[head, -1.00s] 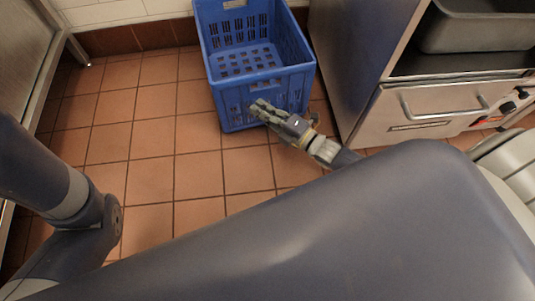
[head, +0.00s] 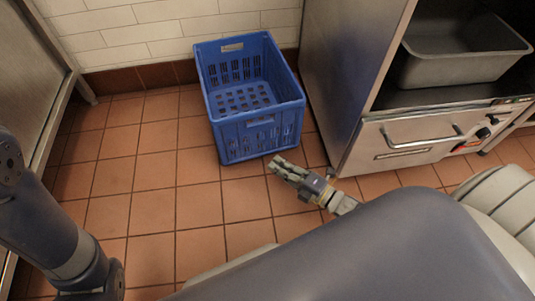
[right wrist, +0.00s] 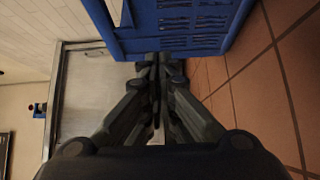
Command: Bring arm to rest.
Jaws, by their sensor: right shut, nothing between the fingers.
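My right gripper (head: 281,168) is in the head view, in front of the blue crate's near right corner and over the tiled floor. It also shows in the right wrist view (right wrist: 157,62), where its fingers are together with nothing between them. My left arm (head: 50,220) comes in at the left edge of the head view; its gripper does not show.
An empty blue crate (head: 245,152) stands on the tiled floor by the wall. A steel oven unit (head: 400,146) with a grey pan (head: 465,58) stands to its right. A steel cabinet (head: 30,70) is at the left. The floor (head: 150,215) between is clear.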

